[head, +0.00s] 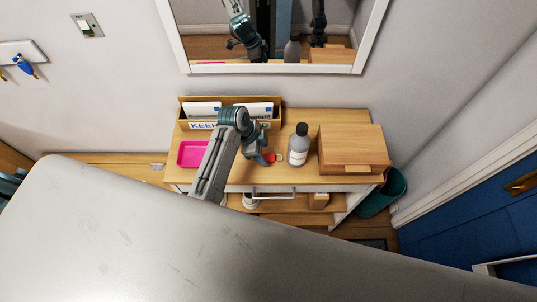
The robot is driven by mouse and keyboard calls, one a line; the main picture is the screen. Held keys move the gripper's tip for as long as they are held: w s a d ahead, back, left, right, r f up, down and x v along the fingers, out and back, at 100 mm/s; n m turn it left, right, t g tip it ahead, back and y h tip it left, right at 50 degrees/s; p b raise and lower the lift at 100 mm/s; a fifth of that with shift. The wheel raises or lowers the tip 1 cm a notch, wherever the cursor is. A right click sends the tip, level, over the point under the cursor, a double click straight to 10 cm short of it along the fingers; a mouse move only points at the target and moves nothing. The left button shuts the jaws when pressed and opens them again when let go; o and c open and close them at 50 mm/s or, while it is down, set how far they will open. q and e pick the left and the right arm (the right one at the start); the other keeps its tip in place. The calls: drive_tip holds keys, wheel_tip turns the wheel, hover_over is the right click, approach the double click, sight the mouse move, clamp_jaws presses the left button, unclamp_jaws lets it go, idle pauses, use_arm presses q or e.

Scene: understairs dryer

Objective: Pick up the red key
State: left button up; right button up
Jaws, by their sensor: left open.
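The red key (268,158) lies on the wooden top of the small table (228,178), just left of a grey bottle. A small pale ring-like part shows at its right end. My left gripper (260,157) is open, low over the table top and right beside the key's left end. The gripper partly hides the key, and I cannot tell whether they touch. My right gripper is not in view.
A pink tray (191,154) and a wooden letter box (187,123) stand left and behind. The grey bottle (298,148) and a wooden box (350,145) stand close right. A mirror (275,69) hangs behind. A pale scratched surface (150,240) fills the foreground.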

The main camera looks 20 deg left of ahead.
sight(267, 158)
use_arm(q)
drive_tip(key=shift+x, duration=1.35)
drive_tip(key=shift+c, duration=0.4)
drive_tip(key=c, duration=1)
drive_tip(key=shift+r, duration=0.1)
